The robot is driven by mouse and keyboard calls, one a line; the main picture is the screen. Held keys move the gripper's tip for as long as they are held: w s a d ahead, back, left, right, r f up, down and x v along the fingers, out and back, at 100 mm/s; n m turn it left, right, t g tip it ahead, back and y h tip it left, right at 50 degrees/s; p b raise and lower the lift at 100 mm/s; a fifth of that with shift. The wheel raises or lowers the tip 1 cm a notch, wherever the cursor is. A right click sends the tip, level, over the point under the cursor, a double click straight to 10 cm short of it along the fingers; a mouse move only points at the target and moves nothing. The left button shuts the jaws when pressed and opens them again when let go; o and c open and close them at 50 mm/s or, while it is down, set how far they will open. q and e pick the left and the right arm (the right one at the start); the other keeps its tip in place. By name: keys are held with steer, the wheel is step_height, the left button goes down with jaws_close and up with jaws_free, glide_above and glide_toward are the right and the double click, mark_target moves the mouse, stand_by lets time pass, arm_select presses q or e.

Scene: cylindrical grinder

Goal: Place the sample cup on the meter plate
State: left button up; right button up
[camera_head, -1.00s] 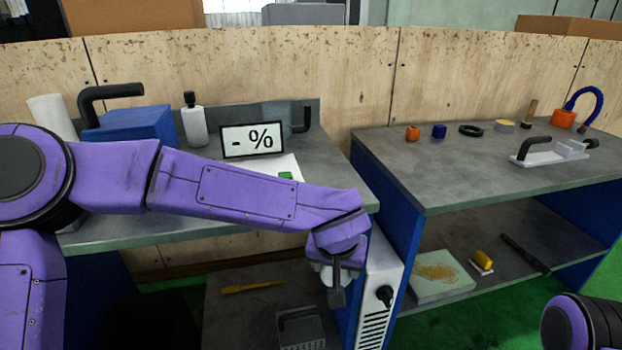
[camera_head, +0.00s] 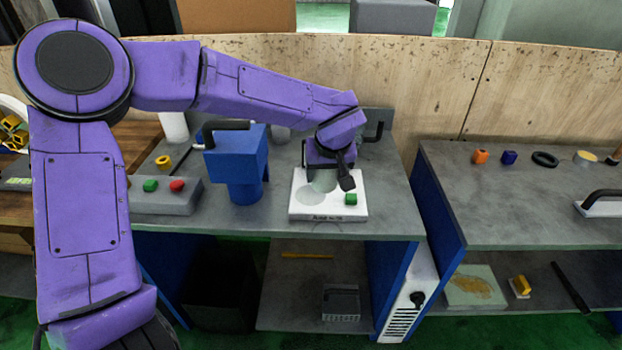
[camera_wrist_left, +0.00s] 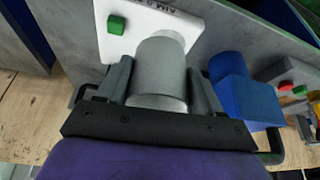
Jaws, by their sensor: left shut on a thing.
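The meter plate (camera_head: 330,213) is white with a green button (camera_head: 351,199) and a pale round spot on its left part; it also shows in the wrist view (camera_wrist_left: 145,18). My left gripper (camera_head: 328,171) is over the plate's back part. It is shut on the pale grey sample cup (camera_head: 322,182), which fills the space between the fingers in the left wrist view (camera_wrist_left: 160,72). The cup is right of and behind the round spot. I cannot tell whether its bottom touches the plate. My right gripper is not in view.
A blue machine (camera_head: 237,160) with a black handle stands left of the plate. A grey button box (camera_head: 165,195) is farther left. A second bench (camera_head: 530,200) with small parts stands right, across a gap. The percent display is hidden behind my arm.

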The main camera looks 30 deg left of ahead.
arm_select(q)
steer(key=w+a+f, duration=0.2)
steer(key=w+a+f+p, duration=0.1)
steer(key=a+f, duration=0.2)
steer(key=w+a+f, duration=0.2)
steer(key=shift+w+a+f+p, duration=0.3)
steer(key=shift+a+f+p, duration=0.05)
steer(key=shift+f+p, duration=0.05)
step_height(320, 180, down, 3)
steer(key=shift+a+r, duration=0.1)
steer(key=shift+w+f, duration=0.1)
steer(key=shift+f, duration=0.25)
steer(key=o, duration=1.1)
steer(key=shift+f, duration=0.1)
steer(key=shift+o, duration=0.2)
steer(key=v, duration=1.2)
steer(key=shift+b, duration=0.35)
